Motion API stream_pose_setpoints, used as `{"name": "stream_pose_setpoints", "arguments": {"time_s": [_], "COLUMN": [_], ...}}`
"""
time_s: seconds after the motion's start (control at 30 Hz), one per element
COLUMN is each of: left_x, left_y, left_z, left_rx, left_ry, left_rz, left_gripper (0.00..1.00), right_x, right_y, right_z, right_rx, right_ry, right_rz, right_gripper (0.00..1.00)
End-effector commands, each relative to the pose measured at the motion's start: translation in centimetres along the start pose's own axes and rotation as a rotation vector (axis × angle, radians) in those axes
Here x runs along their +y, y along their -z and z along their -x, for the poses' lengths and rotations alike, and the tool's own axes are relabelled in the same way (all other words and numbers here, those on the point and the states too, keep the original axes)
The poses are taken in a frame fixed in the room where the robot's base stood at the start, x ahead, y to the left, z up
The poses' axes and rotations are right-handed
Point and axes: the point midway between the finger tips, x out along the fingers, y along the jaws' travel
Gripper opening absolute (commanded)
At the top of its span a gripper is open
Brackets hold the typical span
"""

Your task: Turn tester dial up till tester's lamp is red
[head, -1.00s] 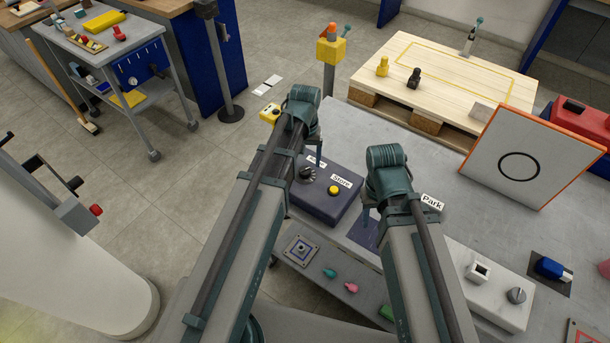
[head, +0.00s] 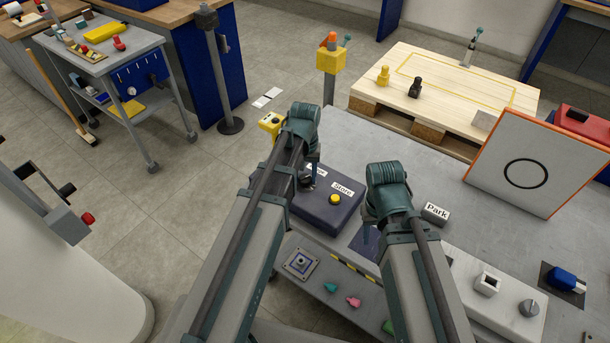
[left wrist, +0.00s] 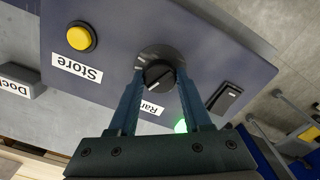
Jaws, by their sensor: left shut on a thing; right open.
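The tester is a dark blue-grey box (head: 325,213) in the head view. It carries a yellow button (left wrist: 81,38), a "Store" label and a black dial (left wrist: 160,72) with a partly hidden label starting "Ra". My left gripper (left wrist: 158,78) is shut on the dial, one finger on each side. A lamp (left wrist: 181,126) glows green beside the right finger in the left wrist view, partly covered by it. In the head view my left gripper (head: 307,178) mostly hides the dial. My right gripper (head: 369,236) is open above the bench, right of the tester; its fingers are partly hidden.
A black rocker switch (left wrist: 224,98) is on the tester beside the dial. A board with a ring (head: 527,172) stands behind on the bench.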

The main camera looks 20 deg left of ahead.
Motion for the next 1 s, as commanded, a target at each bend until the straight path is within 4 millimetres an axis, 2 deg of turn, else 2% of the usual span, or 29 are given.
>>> {"name": "stream_pose_setpoints", "arguments": {"time_s": [0.03,0.1,0.27,0.63,1.0], "left_x": [0.00,0.00,0.00,0.01,0.01], "left_y": [0.00,0.00,0.00,0.00,-0.01], "left_z": [0.00,-0.01,-0.01,-0.01,-0.01], "left_rx": [0.000,0.000,0.000,0.000,0.000], "left_ry": [0.000,0.000,0.000,0.000,0.000], "left_rz": [0.000,0.000,-0.036,-0.388,-0.437], "left_gripper": [0.09,0.00,0.00,0.00,0.00], "right_x": [0.00,0.00,0.00,0.00,0.00], "right_y": [0.00,0.00,0.00,0.00,0.00], "right_z": [0.00,-0.01,-0.01,-0.01,-0.01], "right_rx": [0.000,0.000,0.000,0.000,0.000], "right_ry": [0.000,0.000,0.000,0.000,0.000], "right_rz": [0.000,0.000,0.000,0.000,0.000], "right_gripper": [0.50,0.50,0.50,0.50,0.50]}}
